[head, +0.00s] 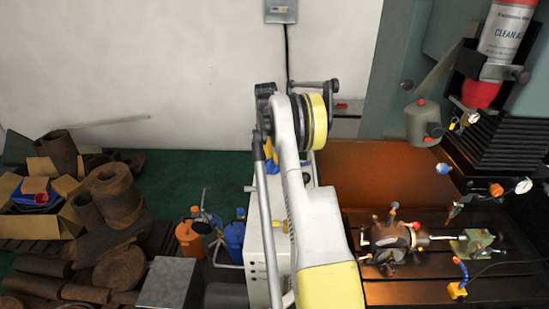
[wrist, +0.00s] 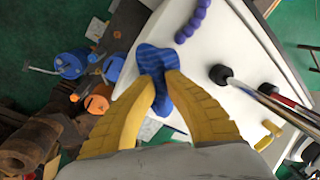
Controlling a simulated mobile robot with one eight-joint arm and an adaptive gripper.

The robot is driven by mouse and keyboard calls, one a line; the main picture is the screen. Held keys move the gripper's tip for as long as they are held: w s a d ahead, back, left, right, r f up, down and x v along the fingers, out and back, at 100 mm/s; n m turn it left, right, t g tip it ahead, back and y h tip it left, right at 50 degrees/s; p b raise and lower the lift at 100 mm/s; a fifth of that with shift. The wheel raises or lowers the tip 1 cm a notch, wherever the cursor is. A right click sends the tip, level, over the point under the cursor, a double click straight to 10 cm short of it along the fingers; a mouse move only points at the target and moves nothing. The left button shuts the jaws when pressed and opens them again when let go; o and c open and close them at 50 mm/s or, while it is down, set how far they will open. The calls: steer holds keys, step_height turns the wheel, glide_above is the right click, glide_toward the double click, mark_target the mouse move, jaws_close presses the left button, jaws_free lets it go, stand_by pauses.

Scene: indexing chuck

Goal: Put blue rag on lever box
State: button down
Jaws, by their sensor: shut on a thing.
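The blue rag (wrist: 158,60) is bunched between the yellow fingers of my gripper (wrist: 160,80) in the wrist view. My gripper is shut on it, with part of the rag spreading past the fingertips and part hanging between them. Under the rag is the white top of a box (wrist: 225,45) with black-knobbed levers (wrist: 220,73), which I take for the lever box. I cannot tell whether the rag touches this top. In the head view the white box (head: 258,265) is partly hidden by my arm, and my gripper cannot be made out clearly.
A purple beaded hose (wrist: 193,22) lies on the white top near the rag. Blue and orange containers (head: 190,237) stand left of the box, with rusty pipes (head: 115,195) further left. A machine table (head: 500,285) with a chuck (head: 388,238) is at the right.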

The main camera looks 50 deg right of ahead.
steer(key=shift+f, duration=0.1)
steer(key=shift+f, duration=0.15)
steer(key=c, duration=1.6)
jaws_free()
steer(key=shift+o, duration=0.2)
